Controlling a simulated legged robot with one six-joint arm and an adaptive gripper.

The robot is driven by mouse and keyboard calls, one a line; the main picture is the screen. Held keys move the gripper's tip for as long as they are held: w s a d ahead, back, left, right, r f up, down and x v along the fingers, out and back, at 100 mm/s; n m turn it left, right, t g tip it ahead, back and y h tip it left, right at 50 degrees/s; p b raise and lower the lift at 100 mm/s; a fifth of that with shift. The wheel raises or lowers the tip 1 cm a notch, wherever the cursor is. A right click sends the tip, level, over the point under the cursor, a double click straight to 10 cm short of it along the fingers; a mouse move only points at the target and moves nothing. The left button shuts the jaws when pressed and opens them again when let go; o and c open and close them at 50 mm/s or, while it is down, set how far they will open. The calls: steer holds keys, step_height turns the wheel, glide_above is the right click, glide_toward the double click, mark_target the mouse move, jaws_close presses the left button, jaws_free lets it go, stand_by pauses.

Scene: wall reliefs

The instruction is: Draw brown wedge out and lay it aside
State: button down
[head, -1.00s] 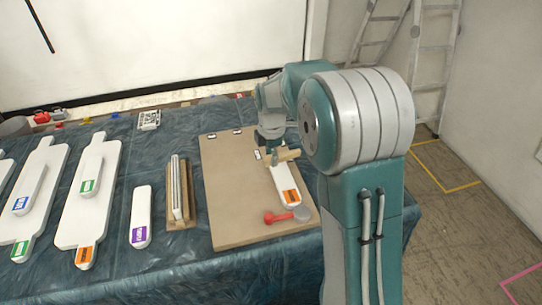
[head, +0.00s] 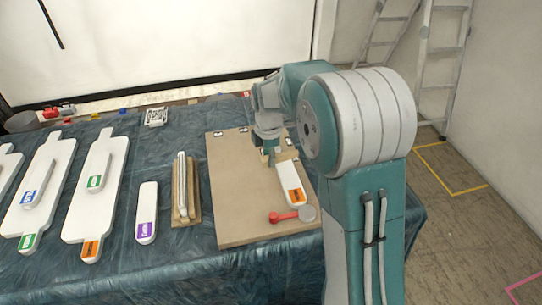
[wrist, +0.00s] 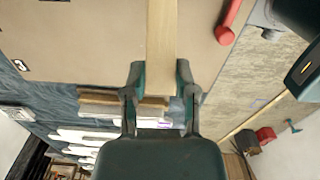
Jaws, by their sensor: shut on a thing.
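The brown wedge (wrist: 162,45) is a pale tan wooden strip in the wrist view, between the two fingers of my gripper (wrist: 160,78). The fingers are shut on it and it reaches away past the fingertips. In the head view my gripper (head: 268,157) points down over the tan board (head: 240,205). Whether the wedge touches that piece or the board is unclear.
A red-handled tool (head: 286,216) with a grey round head lies near the board's front edge. White pieces with labels (head: 147,210) lie farther left. The board's left half is clear.

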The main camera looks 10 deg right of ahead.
steer(key=shift+a, duration=2.25)
step_height(320, 180, up, 5)
steer(key=shift+r, duration=0.1)
stand_by(0.6)
